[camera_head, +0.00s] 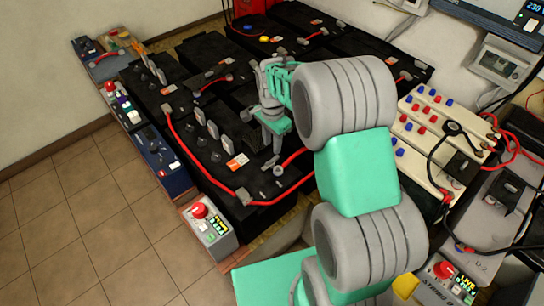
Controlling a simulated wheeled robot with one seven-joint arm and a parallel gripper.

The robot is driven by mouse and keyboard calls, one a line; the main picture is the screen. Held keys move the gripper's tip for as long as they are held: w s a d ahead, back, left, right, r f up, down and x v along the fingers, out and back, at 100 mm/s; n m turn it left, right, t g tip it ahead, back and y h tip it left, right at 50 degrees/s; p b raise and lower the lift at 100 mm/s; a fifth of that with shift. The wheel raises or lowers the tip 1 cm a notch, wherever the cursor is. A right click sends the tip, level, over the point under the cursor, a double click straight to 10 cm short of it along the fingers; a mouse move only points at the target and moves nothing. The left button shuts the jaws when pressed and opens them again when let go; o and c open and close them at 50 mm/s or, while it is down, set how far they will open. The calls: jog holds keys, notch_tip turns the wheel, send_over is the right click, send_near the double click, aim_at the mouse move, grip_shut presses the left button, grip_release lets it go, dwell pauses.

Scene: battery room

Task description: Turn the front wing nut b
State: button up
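My gripper (276,142) points down over the front black battery (207,165), near its right side. Its fingertips are too small and too shaded to tell whether they are open or shut. A small grey metal fitting (277,170) shows on the battery just below the fingertips; I cannot tell whether it is wing nut b or whether the gripper touches it. My arm hides the area to the right of the gripper.
Several upright grey caps (212,129) stand on the batteries left of my gripper. A grey box with a red button (209,226) stands at the front left. A cream battery with red and blue caps (428,126) and loose cables is to the right. Tiled floor (85,235) at left is clear.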

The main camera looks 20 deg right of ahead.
aim_at(272, 160)
notch_tip(272, 160, down, 8)
jog(key=shift+r+p, duration=0.15)
jog(key=shift+p, duration=0.25)
grip_shut()
dwell(0.4)
